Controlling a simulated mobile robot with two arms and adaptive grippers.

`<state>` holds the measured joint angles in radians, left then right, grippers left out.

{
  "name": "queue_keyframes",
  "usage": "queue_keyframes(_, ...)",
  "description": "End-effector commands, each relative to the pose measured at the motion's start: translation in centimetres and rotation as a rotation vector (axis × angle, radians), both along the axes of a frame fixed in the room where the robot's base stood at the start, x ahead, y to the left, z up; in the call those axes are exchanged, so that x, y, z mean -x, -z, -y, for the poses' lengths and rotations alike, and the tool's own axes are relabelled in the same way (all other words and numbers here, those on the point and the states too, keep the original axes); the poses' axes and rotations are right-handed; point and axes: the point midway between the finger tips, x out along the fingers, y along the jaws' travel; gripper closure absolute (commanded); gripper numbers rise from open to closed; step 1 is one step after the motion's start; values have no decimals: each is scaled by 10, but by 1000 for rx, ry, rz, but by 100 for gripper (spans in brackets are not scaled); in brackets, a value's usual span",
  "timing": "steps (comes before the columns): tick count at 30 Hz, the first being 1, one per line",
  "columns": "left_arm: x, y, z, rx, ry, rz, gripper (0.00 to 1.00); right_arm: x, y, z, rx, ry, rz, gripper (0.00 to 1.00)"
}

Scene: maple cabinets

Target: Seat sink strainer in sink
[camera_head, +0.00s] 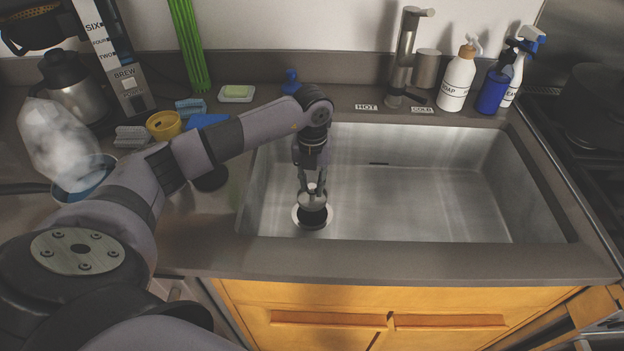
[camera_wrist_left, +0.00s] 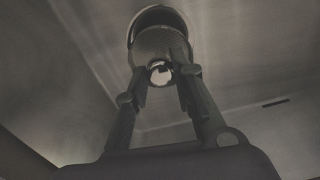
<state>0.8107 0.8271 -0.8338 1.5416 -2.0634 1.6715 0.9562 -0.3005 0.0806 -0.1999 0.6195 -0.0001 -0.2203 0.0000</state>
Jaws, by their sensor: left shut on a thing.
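The steel sink (camera_head: 420,200) is set in the grey counter. Its round drain opening (camera_head: 313,218) shows as a dark hole with a pale rim at the left of the basin floor. My left gripper (camera_head: 312,186) points down into the sink and is shut on the metal sink strainer (camera_head: 312,199). In the head view the strainer overlaps the far part of the drain. In the left wrist view the fingers grip the strainer (camera_wrist_left: 158,45) by its small knob, and the dark drain arc (camera_wrist_left: 158,15) shows just beyond it. I cannot tell whether the strainer touches the drain. My right gripper is not in view.
The faucet (camera_head: 405,55) stands behind the sink. A soap bottle (camera_head: 458,78) and spray bottles (camera_head: 493,85) stand at the back right. Sponges, a yellow cup (camera_head: 163,125) and a coffee maker (camera_head: 112,55) crowd the left counter. The right of the basin is empty.

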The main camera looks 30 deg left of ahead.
Motion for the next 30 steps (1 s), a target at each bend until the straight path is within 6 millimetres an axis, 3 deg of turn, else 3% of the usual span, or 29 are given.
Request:
queue_keyframes(15, 0, 44, 0, 1, 0, 0, 100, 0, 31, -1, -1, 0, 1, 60)
queue_keyframes(30, 0, 56, 0, 1, 0, 0, 100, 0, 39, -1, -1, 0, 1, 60)
